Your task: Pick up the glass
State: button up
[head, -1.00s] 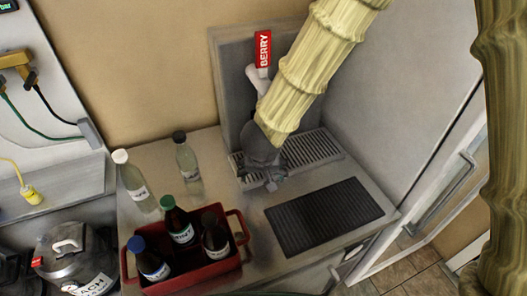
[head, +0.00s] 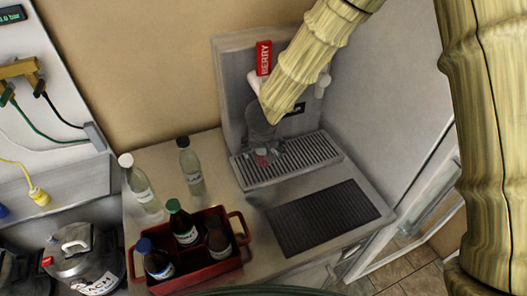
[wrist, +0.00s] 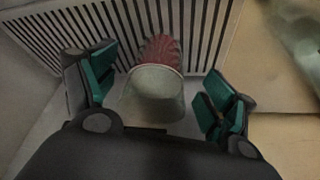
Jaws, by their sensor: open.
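The glass (wrist: 150,97) shows in the wrist view as a pale, rounded, see-through vessel with a red part at its far end. It is between my open gripper's (wrist: 160,72) green-padded fingers, with a gap on both sides. In the head view my gripper (head: 266,153) is low in front of the dispenser, over the slotted drip tray (head: 300,160). Only a small reddish patch of the glass (head: 261,160) shows there; my gripper hides most of it.
The dispenser has a red BERRY tap handle (head: 264,58). A black ribbed mat (head: 325,218) lies in front of the drip tray. A red crate (head: 200,278) of bottles and two clear bottles, one white-capped (head: 140,190) and one black-capped (head: 190,168), stand to the left.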

jog(key=shift+w+f, duration=0.95)
jog(key=shift+w, duration=0.25)
jog(key=shift+w+f, duration=0.25)
jog(key=shift+f, duration=0.2)
jog(key=c, duration=1.4)
